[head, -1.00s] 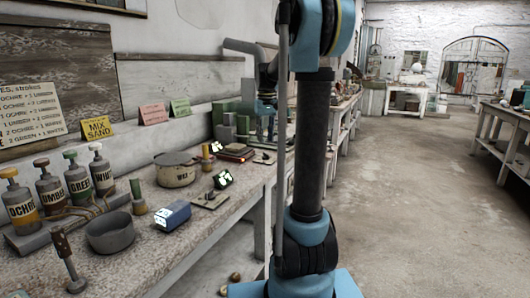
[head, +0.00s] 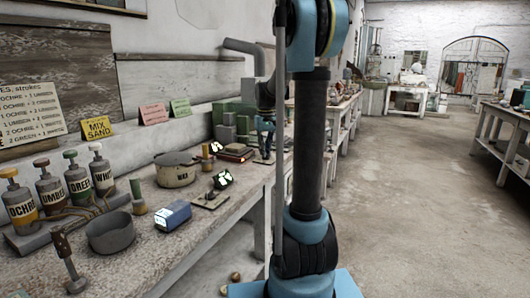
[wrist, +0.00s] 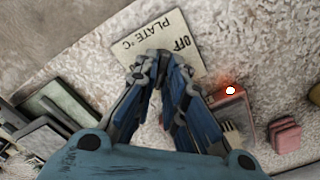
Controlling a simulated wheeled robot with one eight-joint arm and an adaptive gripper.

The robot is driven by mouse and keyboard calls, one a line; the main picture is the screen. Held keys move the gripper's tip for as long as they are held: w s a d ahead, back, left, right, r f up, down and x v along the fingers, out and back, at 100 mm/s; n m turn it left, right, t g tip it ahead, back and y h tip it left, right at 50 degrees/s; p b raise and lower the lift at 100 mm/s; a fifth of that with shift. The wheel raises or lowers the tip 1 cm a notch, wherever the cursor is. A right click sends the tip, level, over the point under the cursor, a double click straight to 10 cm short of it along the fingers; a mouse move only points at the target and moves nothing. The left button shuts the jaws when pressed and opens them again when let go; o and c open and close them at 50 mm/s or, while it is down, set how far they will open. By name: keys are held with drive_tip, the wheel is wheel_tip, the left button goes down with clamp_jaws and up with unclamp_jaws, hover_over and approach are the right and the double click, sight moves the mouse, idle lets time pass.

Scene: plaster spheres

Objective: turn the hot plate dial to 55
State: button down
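A pale plate label (wrist: 165,42) marked "PLATE °C" and "OFF" lies on the bench in the wrist view, upside down to me. My gripper (wrist: 158,66) is over its lower edge, fingertips close together with a narrow gap. The dial is hidden behind the fingers, so I cannot tell its setting or whether they touch it. In the head view my gripper (head: 265,150) is low over the bench, beside a dark reddish slab (head: 236,154), possibly the hot plate. A bright red-white glow (wrist: 230,91) shows right of my fingers in the wrist view.
Pink blocks (wrist: 286,135) lie right of the gripper in the wrist view. Dark green blocks (wrist: 48,115) stand at left. On the bench are a lidded pot (head: 176,174), a blue box (head: 173,215), a grey bowl (head: 110,235) and several labelled pump bottles. The floor at right is clear.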

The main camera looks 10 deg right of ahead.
idle(0.3)
drive_tip(key=shift+n, duration=0.7)
drive_tip(key=c, duration=1.7)
unclamp_jaws()
wheel_tip(320, 180, up, 12)
